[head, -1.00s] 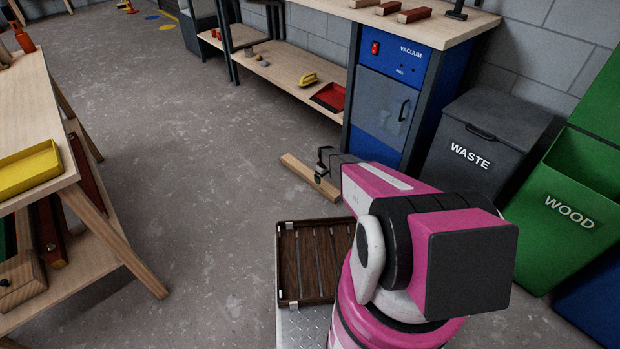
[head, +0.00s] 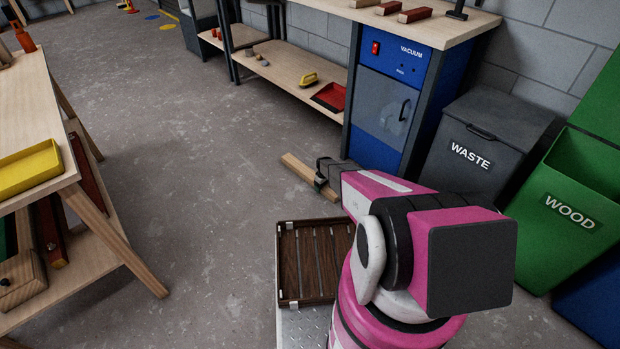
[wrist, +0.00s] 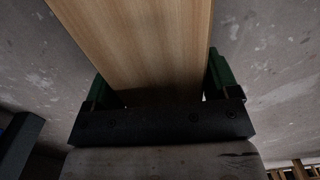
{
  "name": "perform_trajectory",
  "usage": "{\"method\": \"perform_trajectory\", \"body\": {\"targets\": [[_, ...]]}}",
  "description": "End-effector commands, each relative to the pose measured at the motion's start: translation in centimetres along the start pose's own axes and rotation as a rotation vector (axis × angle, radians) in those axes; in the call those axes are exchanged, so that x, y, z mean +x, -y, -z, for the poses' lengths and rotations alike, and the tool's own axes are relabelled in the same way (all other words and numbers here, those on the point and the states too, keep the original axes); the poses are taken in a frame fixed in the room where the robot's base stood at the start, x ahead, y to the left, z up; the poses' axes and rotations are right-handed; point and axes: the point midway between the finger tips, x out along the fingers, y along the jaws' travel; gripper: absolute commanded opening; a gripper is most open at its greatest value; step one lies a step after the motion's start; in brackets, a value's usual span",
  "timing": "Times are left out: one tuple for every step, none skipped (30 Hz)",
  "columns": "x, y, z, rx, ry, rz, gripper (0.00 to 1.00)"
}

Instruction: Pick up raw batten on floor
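The raw batten (head: 297,167) is a plain pale wooden strip lying on the concrete floor in front of the blue vacuum cabinet. My gripper (head: 321,179) is at the batten's near part in the head view. In the wrist view the batten (wrist: 145,45) runs up from between the green fingers of my gripper (wrist: 160,85). The fingers lie close against both long sides, and the gripper looks shut on it. The batten's near end is hidden by the gripper and its shadow.
A slatted brown tray (head: 282,265) is beside my arm. The vacuum cabinet (head: 386,100), grey waste bin (head: 478,140) and green wood bin (head: 560,200) stand at right. A trestle table (head: 30,110) is at left. The floor between is clear.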

Motion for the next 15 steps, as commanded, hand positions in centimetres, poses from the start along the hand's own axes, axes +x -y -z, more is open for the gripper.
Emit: {"method": "perform_trajectory", "body": {"targets": [[-0.01,0.0,-0.01,0.0,0.0,0.0,0.64],[-0.01,-0.01,-0.01,0.0,0.0,0.0,0.54],[-0.02,0.0,-0.01,0.0,0.0,0.0,0.41],[-0.02,0.0,-0.01,0.0,0.0,0.0,0.32],[-0.11,-0.01,0.02,0.001,-0.001,0.0,0.25],[-0.11,-0.02,0.03,0.001,-0.001,0.0,0.26],[-0.11,-0.02,0.02,0.001,-0.001,0.0,0.26],[-0.11,-0.01,0.02,0.001,-0.001,0.0,0.26],[-0.12,-0.01,0.02,0.001,-0.001,0.0,0.26],[-0.12,-0.01,0.02,0.001,-0.001,0.0,0.26],[-0.15,-0.01,0.02,0.001,-0.001,0.0,0.26],[-0.23,-0.01,0.01,0.001,-0.001,0.0,0.26],[-0.33,0.0,0.0,0.001,-0.001,0.0,0.26],[-0.49,0.0,0.0,0.001,-0.001,0.0,0.26],[-0.77,0.01,-0.01,0.001,-0.002,0.0,0.26]]}}
